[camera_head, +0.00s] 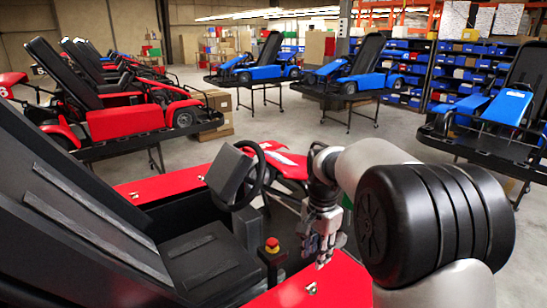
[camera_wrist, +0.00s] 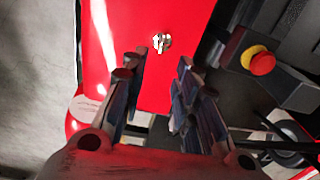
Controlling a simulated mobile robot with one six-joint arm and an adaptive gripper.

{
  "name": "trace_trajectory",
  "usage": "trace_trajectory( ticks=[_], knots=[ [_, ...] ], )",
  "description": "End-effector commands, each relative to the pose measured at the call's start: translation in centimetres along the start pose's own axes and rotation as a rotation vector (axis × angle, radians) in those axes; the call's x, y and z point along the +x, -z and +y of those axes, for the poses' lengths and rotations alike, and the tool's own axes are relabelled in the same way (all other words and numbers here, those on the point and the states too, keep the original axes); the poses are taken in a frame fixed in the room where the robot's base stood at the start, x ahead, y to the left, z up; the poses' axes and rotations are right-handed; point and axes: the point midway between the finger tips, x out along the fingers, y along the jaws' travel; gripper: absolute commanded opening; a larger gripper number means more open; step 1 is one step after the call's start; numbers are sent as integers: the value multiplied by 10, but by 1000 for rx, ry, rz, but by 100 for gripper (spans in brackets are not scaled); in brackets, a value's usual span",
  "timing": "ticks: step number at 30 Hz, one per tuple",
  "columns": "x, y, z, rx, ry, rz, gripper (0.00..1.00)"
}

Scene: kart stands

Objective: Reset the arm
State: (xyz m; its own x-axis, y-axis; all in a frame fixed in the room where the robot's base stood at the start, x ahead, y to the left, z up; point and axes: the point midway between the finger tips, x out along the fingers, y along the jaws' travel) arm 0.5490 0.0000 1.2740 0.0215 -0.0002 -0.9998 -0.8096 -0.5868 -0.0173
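My gripper (camera_head: 322,240) hangs over the side of the nearest red kart, right of its seat, with its fingers pointing down. In the wrist view my gripper (camera_wrist: 158,82) has its fingers apart, with nothing between them. Beneath it is the kart's red side panel (camera_wrist: 118,40), with a small metal fastener (camera_wrist: 161,42). My arm reaches in from the right of the head view.
A red stop button (camera_head: 271,244) stands between seat and side panel, close to my gripper. The steering wheel (camera_head: 257,176) is just behind. Blue karts (camera_head: 262,70) on stands and more red karts (camera_head: 125,118) stand farther back, with open floor between.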

Motion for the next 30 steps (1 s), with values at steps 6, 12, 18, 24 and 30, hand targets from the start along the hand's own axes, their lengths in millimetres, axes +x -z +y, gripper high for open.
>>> trace_trajectory(
  ticks=[6, 12, 18, 24, 30],
  knots=[
    [-29, -38, 53, -209, 69, 63, 28],
    [-37, -75, 104, -394, 114, 124, 28],
    [-26, -112, 156, -573, 148, 195, 28],
    [3, -148, 206, -748, 171, 273, 28],
    [33, -172, 239, -878, 179, 334, 28]
  ],
)
